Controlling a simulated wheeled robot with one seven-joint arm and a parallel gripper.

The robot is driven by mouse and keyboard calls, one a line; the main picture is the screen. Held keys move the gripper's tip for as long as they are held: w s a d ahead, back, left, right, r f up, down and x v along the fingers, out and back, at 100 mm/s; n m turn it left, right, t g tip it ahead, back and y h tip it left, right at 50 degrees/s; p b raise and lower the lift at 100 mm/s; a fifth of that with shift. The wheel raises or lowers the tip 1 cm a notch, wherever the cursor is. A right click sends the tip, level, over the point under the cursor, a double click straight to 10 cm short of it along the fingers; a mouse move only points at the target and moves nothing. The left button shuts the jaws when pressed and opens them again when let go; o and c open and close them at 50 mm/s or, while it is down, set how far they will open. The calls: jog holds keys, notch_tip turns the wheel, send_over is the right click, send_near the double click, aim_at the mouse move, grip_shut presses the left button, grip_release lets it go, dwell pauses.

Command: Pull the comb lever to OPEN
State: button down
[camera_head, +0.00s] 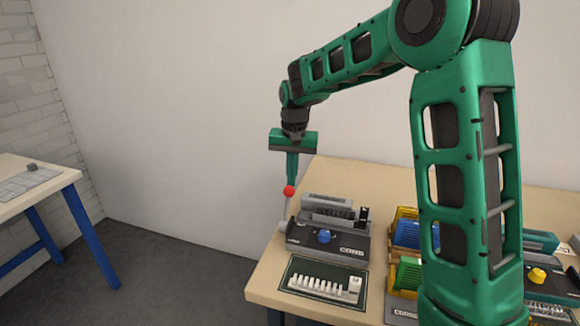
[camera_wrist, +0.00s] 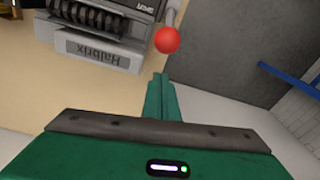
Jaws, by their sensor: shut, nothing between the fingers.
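The comb binding machine (camera_head: 328,235) is grey with a blue knob and stands at the left end of the table. Its lever (camera_head: 284,212) rises upright from its left side and ends in a red ball (camera_head: 289,190). My gripper (camera_head: 292,181) points down with its fingers shut and empty, right at the red ball in the head view. In the wrist view the red ball (camera_wrist: 167,40) lies just beyond my shut fingertips (camera_wrist: 161,77). I cannot tell whether they touch it. The machine's side, marked Halbrix (camera_wrist: 98,52), shows there too.
A dark green mat (camera_head: 325,280) with a white comb strip lies in front of the machine. Yellow bins (camera_head: 404,216) with blue and green contents stand to its right. Another machine (camera_head: 548,285) stands farther right. Open floor lies left of the table, before a second table (camera_head: 62,182).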

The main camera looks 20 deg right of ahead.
jog(key=shift+s+a+r, duration=0.2)
jog(key=shift+s, duration=0.25)
jog(key=shift+s+a+r, duration=0.2)
jog(key=shift+s+a, duration=0.05)
jog(key=shift+s, duration=0.25)
jog(key=shift+s+a+r, duration=0.2)
jog(key=shift+s, duration=0.25)
jog(key=shift+s+a+r, duration=0.1)
